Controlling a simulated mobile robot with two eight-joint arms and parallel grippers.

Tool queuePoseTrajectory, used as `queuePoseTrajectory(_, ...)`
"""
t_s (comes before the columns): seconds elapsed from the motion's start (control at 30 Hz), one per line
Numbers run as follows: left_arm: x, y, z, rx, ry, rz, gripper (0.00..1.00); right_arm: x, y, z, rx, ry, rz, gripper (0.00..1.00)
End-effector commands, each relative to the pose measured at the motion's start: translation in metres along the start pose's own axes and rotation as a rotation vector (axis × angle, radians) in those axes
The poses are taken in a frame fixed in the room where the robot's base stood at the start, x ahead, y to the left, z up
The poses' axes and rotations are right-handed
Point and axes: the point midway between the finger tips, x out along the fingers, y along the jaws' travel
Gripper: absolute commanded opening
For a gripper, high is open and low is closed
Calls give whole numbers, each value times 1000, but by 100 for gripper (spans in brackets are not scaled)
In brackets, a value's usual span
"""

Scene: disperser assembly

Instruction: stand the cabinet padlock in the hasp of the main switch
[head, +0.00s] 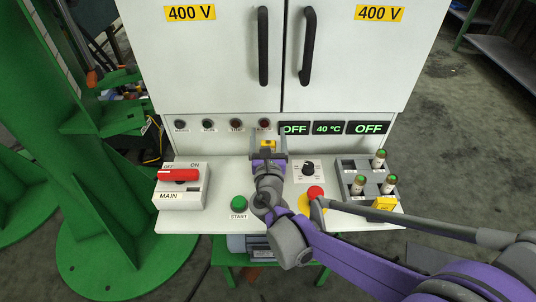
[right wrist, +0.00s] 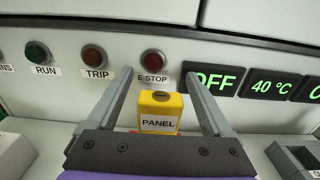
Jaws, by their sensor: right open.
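A yellow block labelled PANEL (right wrist: 159,112), which looks like a padlock, is upright between the fingers of my right gripper (right wrist: 159,78). Gaps show between it and both fingers. In the head view the yellow block (head: 268,145) shows between the fingertips of my right gripper (head: 268,138), at the back of the white shelf under the indicator lamps. The right gripper is open. The main switch (head: 181,192) is a white box at the left of the shelf, its red handle (head: 178,175) lying level. I cannot make out its hasp clearly. My left gripper is not in view.
A green START button (head: 239,202) and a red mushroom button (head: 315,193) are near the shelf front. Cabinet doors with black handles (head: 263,46) rise behind.

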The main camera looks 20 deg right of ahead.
Motion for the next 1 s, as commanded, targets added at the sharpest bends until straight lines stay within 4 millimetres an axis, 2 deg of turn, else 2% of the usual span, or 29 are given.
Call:
queuePoseTrajectory(0.07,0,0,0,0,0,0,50,0,0,0,0,0,0,85)
queuePoseTrajectory(0.53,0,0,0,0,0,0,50,-1,0,0,0,0,0,2)
queuePoseTrajectory(0.87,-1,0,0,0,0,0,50,-1,0,1,0,-1,0,0)
queuePoseTrajectory(1.0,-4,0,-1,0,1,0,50,-1,0,7,0,-1,0,0)
